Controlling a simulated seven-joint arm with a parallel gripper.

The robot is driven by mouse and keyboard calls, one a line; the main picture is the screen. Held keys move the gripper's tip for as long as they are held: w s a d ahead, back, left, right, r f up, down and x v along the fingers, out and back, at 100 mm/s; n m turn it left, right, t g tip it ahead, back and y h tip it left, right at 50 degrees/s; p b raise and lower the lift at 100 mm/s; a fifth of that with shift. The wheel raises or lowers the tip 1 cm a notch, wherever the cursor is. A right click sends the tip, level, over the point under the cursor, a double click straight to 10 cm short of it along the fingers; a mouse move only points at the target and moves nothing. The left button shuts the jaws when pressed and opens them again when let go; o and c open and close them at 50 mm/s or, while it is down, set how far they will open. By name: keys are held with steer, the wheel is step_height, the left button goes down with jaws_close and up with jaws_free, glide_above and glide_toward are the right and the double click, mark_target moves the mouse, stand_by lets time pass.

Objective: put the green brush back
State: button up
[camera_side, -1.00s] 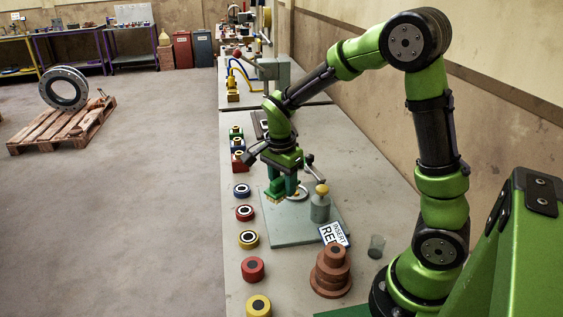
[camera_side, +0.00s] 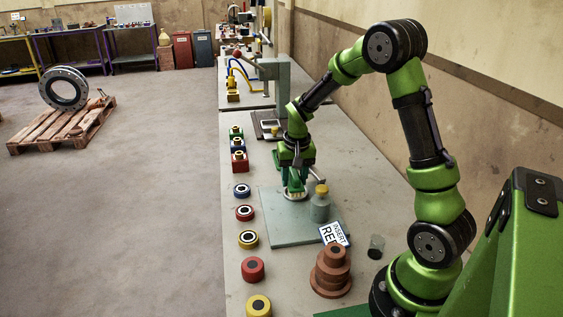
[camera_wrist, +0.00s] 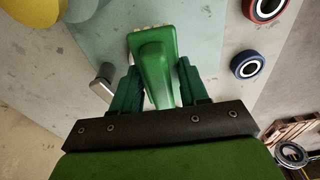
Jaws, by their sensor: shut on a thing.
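The green brush (camera_wrist: 153,62) is held between the two dark green fingers of my gripper (camera_wrist: 158,85) in the wrist view, with its pale bristles at the far end. In the side view my gripper (camera_side: 293,178) is shut on the green brush (camera_side: 297,186), just above the grey-green mat (camera_side: 290,232). A white ring (camera_side: 295,196) shows on the mat under the brush. I cannot tell whether the bristles touch it.
A grey bottle with a yellow cap (camera_side: 320,206) stands on the mat, close right of my gripper. A sign (camera_side: 334,234), stacked brown discs (camera_side: 331,272) and a small cup (camera_side: 376,246) are nearer.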

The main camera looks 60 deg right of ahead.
glide_above(265, 175)
steer(key=shift+s+a+f, duration=0.15)
steer(key=shift+s+f, duration=0.15)
steer(key=shift+f, duration=2.2)
steer(key=shift+f, duration=0.1)
steer(key=o, duration=1.1)
